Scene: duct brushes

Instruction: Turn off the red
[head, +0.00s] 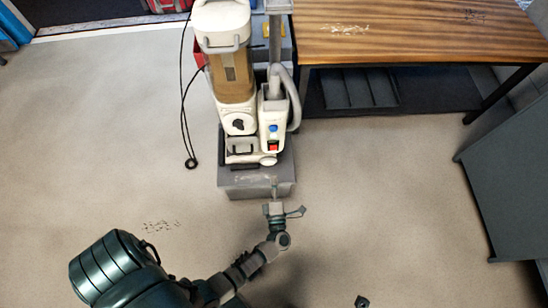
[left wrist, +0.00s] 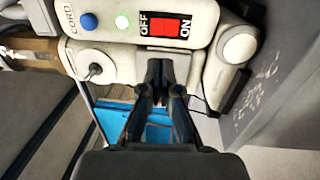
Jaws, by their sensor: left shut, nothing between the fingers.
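The red switch (head: 273,147) sits low on the front panel of a white and tan upright machine (head: 240,75). In the left wrist view the red switch (left wrist: 165,28) lies between the printed words OFF on its left and ON on its right. My left gripper (head: 274,190) is in front of the machine, pointing toward its base. In the left wrist view its fingertips (left wrist: 160,68) are shut and empty, just below the switch; whether they touch the panel is unclear. A small dark piece (head: 361,301) at the bottom edge may be part of my right gripper.
The machine stands on a grey base (head: 256,184). A wooden table (head: 400,45) is behind right, a dark cabinet (head: 510,180) at right. The front floor is clear.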

